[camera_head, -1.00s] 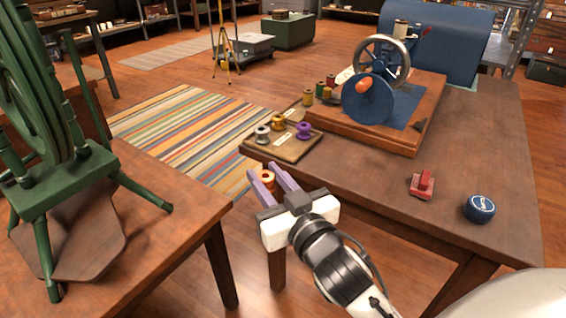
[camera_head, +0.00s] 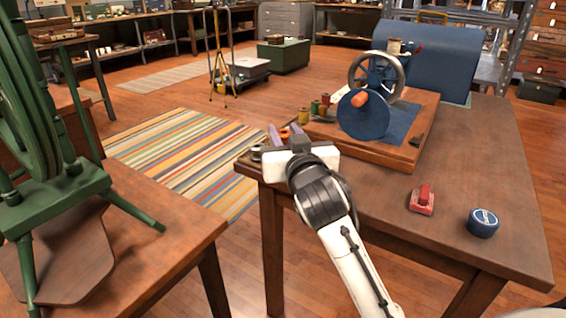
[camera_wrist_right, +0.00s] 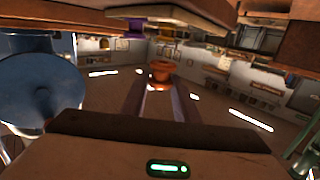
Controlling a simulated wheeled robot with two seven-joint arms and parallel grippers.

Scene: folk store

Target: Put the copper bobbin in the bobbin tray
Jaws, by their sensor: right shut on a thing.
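My right gripper (camera_head: 279,133) is shut on the copper bobbin (camera_head: 284,132), an orange spool between its purple fingers. In the right wrist view the copper bobbin (camera_wrist_right: 160,73) sits between the fingertips, apart from other things. In the head view the gripper covers most of the bobbin tray at the table's near left corner. A silver bobbin (camera_head: 256,152) shows left of the gripper. A purple bobbin (camera_wrist_right: 136,26) shows at the top of the right wrist view. I cannot tell the copper bobbin's height over the tray. My left gripper is out of view.
A winder with a blue wheel (camera_head: 365,114) on a wooden base (camera_head: 385,153) stands just right of the gripper. Several spools stand behind, including a yellow one (camera_head: 303,116). A red item (camera_head: 422,199) and a blue tin (camera_head: 483,222) lie farther right. A green spinning wheel (camera_head: 60,190) stands left.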

